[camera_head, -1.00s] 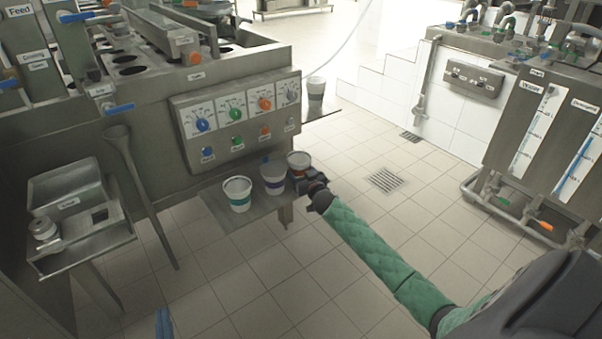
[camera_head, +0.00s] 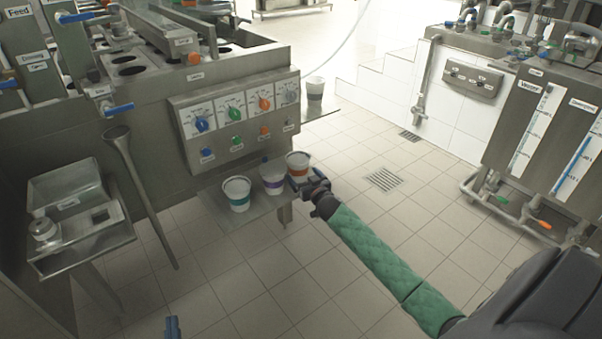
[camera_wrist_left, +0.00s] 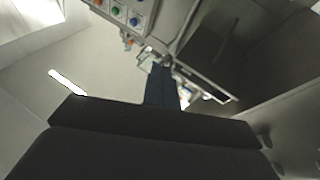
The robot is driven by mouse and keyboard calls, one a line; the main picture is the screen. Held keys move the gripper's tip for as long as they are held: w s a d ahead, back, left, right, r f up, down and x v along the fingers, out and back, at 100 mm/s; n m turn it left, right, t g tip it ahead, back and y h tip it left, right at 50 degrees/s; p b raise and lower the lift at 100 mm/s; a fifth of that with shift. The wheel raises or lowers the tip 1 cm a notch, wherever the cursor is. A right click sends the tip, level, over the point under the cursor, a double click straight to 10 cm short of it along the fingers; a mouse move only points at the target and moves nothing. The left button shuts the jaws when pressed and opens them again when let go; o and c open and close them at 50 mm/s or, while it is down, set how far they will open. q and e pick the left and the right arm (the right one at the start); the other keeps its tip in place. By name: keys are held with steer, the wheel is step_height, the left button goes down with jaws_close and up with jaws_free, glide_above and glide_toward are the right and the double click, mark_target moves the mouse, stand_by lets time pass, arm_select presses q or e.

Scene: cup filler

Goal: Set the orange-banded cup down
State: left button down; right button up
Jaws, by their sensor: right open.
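The orange-banded cup (camera_head: 298,167) stands upright at the right end of a small metal shelf (camera_head: 249,213) below the control panel. A purple-banded cup (camera_head: 272,180) and a green-banded cup (camera_head: 237,197) stand in a row to its left. My right gripper (camera_head: 302,184) is open at the lower right side of the orange-banded cup. I cannot tell whether its fingers still touch the cup. My left gripper (camera_head: 172,326) shows only its blue tip at the bottom edge. In the left wrist view its fingers (camera_wrist_left: 162,80) look together, with nothing between them.
The control panel (camera_head: 240,120) with dials and buttons is just above the cups. Another cup (camera_head: 314,88) stands on a ledge further back. The tiled floor right of the shelf is open.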

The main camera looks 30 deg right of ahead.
steer(key=s+a, duration=0.1)
steer(key=s, duration=0.8)
steer(key=s+a+f+n+y, duration=0.1)
steer(key=s+a+f+y, duration=0.15)
steer(key=a, duration=0.55)
steer(key=s+a+f+n+y, duration=0.1)
steer(key=s+a+f, duration=0.25)
steer(key=a, duration=0.35)
steer(key=s+a+f+n+y, duration=0.15)
steer(key=s+a, duration=0.25)
steer(key=a, duration=0.4)
arm_select(q)
step_height(320, 180, down, 9)
steer(key=g, duration=0.3)
steer(key=shift+s+d+y+p, duration=0.15)
steer(key=shift+s+y+p, duration=0.15)
steer(key=shift+p, duration=0.05)
arm_select(e)
steer(key=s+a+r+y, duration=0.1)
steer(key=s+a, duration=0.6)
steer(key=a, duration=0.4)
steer(key=s+a+r+y, duration=0.1)
steer(key=s+a+y, duration=0.1)
steer(key=s+a, duration=0.5)
steer(key=a, duration=0.4)
steer(key=shift+r, duration=0.4)
steer(key=shift+s, duration=0.1)
